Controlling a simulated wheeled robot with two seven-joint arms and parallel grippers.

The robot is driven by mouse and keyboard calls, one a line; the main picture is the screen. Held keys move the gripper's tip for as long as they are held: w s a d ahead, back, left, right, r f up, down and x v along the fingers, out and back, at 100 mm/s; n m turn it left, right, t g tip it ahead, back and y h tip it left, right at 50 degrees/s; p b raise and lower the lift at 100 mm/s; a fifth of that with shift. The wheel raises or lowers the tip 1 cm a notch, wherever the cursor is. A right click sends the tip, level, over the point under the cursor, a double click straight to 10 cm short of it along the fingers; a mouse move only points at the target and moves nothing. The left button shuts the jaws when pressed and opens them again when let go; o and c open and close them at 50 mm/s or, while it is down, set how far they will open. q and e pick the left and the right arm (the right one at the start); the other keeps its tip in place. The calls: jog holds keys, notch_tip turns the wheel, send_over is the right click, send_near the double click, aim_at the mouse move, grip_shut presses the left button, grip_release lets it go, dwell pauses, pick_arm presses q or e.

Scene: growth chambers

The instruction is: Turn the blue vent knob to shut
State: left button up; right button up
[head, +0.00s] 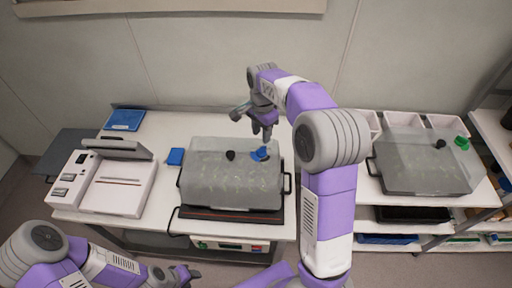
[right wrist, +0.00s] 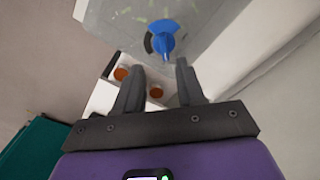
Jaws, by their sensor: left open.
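The blue vent knob (head: 261,154) sits on top of a clear growth chamber (head: 215,178), near its back right corner. In the right wrist view the blue knob (right wrist: 164,40) shows a raised bar on a round base, with a dark sector on the base's left. My right gripper (head: 263,133) is above the knob in the head view. In the right wrist view its two fingers (right wrist: 158,68) are apart, with nothing between them and the knob beyond their tips. My left gripper (head: 190,273) is open and empty at the bottom, in front of the table.
A black knob (head: 231,155) is left of the blue one on the same lid. Another clear chamber (head: 420,165) with a green knob (head: 461,142) stands right, past my right arm.

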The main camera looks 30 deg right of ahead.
aim_at(260, 149)
jog(key=shift+w+f, duration=0.45)
jog(key=shift+f, duration=0.45)
jog(key=f+b, duration=0.1)
jog(key=f, duration=0.5)
jog(key=shift+s+f+b, duration=0.2)
jog(key=shift+f+b, duration=0.1)
jog(key=shift+b, duration=0.05)
pick_arm(q)
jog(key=shift+w+f, duration=0.15)
jog(key=shift+f, duration=0.45)
jog(key=shift+w+f, duration=0.15)
jog(key=shift+f, duration=0.45)
pick_arm(e)
jog(key=shift+c, duration=0.2)
grip_shut()
